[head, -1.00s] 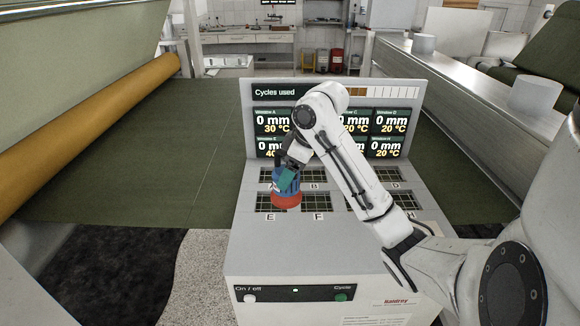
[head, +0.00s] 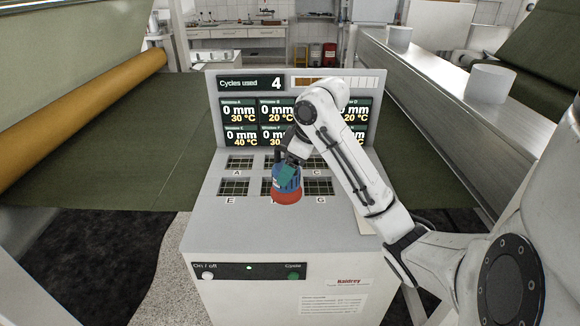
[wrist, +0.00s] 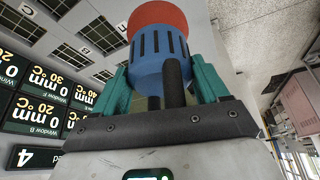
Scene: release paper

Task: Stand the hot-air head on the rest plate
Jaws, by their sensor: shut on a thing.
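The hot-air head (head: 286,196) has a blue slotted body and a wide red end that points down. My gripper (head: 287,172) is shut on it and holds it over the bench top, in front of window F's label. In the wrist view the teal fingers of my gripper (wrist: 165,82) flank the blue body of the hot-air head (wrist: 157,48), with its red end at the top of the picture. I cannot tell its exact height above the bench. I cannot make out the rest plate for certain; a pale strip (head: 364,221) at the bench's right side is partly behind my arm.
The grey bench (head: 215,215) has several gridded windows and a display panel (head: 228,84) at its back reading 4 cycles. Its front has an on/off button and a green cycle button (head: 293,276). A metal rail (head: 445,85) runs along the right.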

